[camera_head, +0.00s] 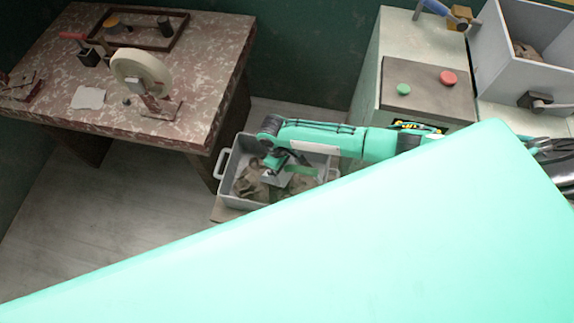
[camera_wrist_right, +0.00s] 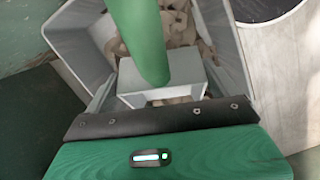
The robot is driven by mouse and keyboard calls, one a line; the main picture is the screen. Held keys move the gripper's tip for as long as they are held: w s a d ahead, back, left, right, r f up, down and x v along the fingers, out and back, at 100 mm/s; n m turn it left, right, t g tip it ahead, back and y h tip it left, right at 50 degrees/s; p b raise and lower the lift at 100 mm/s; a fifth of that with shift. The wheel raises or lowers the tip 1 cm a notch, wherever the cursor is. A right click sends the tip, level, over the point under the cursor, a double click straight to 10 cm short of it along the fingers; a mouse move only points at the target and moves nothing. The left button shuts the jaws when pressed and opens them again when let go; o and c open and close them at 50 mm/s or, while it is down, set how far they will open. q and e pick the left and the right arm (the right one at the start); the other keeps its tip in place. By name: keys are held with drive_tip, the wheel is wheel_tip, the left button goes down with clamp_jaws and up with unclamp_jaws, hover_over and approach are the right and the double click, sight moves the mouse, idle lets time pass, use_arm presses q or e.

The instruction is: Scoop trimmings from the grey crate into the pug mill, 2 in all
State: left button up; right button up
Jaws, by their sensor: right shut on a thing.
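My right gripper (camera_head: 277,160) points down into the crate, shut on the green handle (camera_wrist_right: 143,38) of a grey scoop (camera_wrist_right: 160,86). The scoop is inside or just above the crate; its load cannot be made out. The pug mill's grey hopper (camera_head: 500,58) is at the upper right, with some clay (camera_head: 527,51) in it. My left gripper cannot be made out.
A control panel (camera_head: 425,98) with green and red buttons lies left of the hopper. A speckled table (camera_head: 50,105) at the left carries a cream wheel (camera_head: 141,72) and a tray (camera_head: 145,12). My large teal arm link covers the lower right. Floor left of the crate is clear.

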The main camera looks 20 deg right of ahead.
drive_tip(key=shift+w+a+f+b, duration=0.15)
drive_tip(key=shift+f+b, duration=0.3)
drive_tip(key=shift+f, duration=0.35)
drive_tip(key=shift+w+a+f+b, duration=0.15)
drive_tip(key=shift+f+b, duration=0.35)
drive_tip(key=shift+f, duration=0.35)
drive_tip(key=shift+w+a+f+b, duration=0.15)
drive_tip(key=shift+f+b, duration=0.3)
drive_tip(key=shift+f, duration=0.35)
drive_tip(key=shift+d, duration=0.1)
wheel_tip(320, 180, up, 3)
drive_tip(key=t+y+p, duration=0.1)
drive_tip(key=p, duration=0.3)
drive_tip(key=shift+r, duration=0.2)
wheel_tip(320, 180, up, 3)
drive_tip(key=t+y+p, duration=0.1)
drive_tip(key=p, duration=0.2)
drive_tip(key=shift+t, duration=0.4)
wheel_tip(320, 180, up, 6)
drive_tip(key=t+y+p, duration=0.2)
drive_tip(key=p, duration=0.1)
drive_tip(key=shift+f+t+p, duration=0.15)
drive_tip(key=shift+t+p, duration=0.15)
drive_tip(key=shift+p, duration=0.1)
